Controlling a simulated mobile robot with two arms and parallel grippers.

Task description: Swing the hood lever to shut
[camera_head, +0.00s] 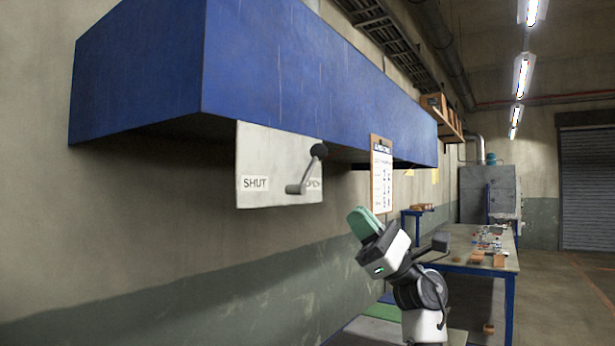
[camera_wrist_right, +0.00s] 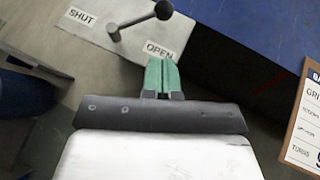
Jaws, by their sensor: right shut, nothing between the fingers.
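The hood (camera_head: 250,70) is a long blue box on the wall. A pale plate (camera_head: 262,160) hangs below its front edge, with SHUT at left and OPEN at right. The grey lever (camera_head: 306,170) has a dark ball knob and stands on the OPEN side, partly covering that label. In the right wrist view the lever (camera_wrist_right: 138,20) slants up from its pivot to the knob. My right gripper (camera_head: 360,220) is shut and empty, below and right of the plate, apart from the lever. Its green fingers (camera_wrist_right: 162,75) lie together just below the OPEN label. My left gripper is not in view.
A clipboard (camera_head: 381,175) hangs right of the plate, close to my right gripper; it also shows in the right wrist view (camera_wrist_right: 305,120). A blue-legged workbench (camera_head: 470,262) with small items stands at the right. Open air lies left of my gripper, under the hood.

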